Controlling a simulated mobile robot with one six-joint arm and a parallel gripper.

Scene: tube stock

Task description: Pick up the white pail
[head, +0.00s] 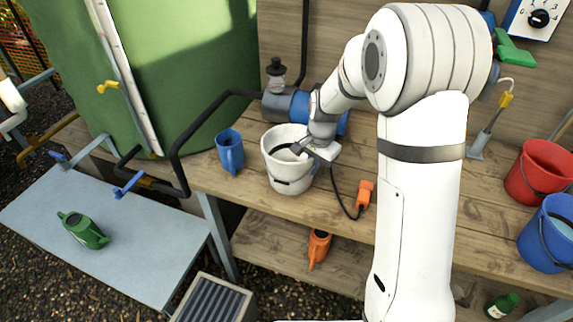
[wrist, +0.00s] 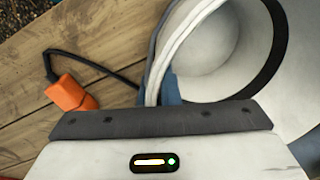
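The white pail (head: 284,178) stands upright on the wooden bench, left of my arm. Its dark handle lies down against it. My gripper (head: 308,151) is at the pail's right rim, pointing down. In the wrist view the pail (wrist: 228,35) fills the upper right, with its open inside showing. Its rim runs down to the blue-grey fingers (wrist: 172,92) at the gripper's edge. The fingertips are mostly hidden, so I cannot tell whether they are closed on the rim or only around it.
A blue jug (head: 230,152) stands left of the pail, and a blue pump (head: 300,106) sits close behind it. An orange plug (head: 364,194) with a black cable lies to the right. Red (head: 541,172) and blue (head: 549,235) buckets stand at the far right.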

